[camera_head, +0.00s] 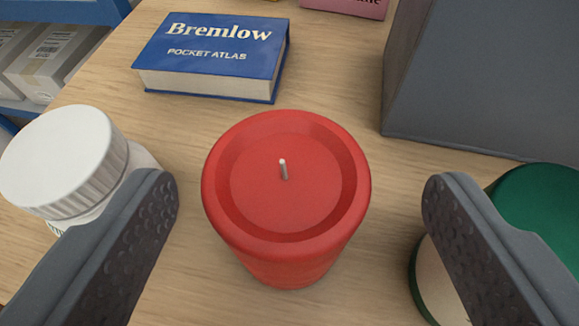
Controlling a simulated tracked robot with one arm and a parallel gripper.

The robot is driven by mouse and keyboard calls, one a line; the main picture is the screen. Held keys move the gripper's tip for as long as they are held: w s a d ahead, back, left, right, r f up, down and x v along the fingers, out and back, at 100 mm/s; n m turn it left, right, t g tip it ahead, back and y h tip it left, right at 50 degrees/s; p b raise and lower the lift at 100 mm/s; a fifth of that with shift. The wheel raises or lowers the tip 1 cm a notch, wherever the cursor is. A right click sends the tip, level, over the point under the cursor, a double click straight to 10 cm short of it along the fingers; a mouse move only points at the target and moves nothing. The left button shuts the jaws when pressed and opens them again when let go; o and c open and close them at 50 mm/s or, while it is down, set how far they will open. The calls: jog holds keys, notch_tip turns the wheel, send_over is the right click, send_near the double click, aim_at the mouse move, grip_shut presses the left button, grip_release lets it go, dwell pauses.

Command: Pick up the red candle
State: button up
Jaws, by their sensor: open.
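The red candle (286,200) stands upright on the wooden counter in the middle of the view, with a short pale wick at its centre. My gripper (300,205) is open. One finger shows to the left of the candle and the other to the right, with a gap on each side. Neither finger appears to touch the candle.
A white-capped jar (65,160) stands close behind the left finger. A green-lidded container (540,220) is partly hidden by the right finger. A blue book (215,50) lies beyond the candle. A dark grey box (485,80) stands back right. Bare counter (335,70) shows between them.

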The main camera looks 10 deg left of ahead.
aim_at(288, 155)
jog(key=shift+a+b+x, duration=0.1)
jog(key=shift+b+x, duration=0.15)
jog(key=shift+x, duration=1.05)
jog(key=shift+a+b+x, duration=0.15)
jog(key=shift+b+x, duration=0.1)
jog(key=shift+x, duration=1.05)
jog(key=shift+s, duration=0.1)
jog(key=c, duration=1.1)
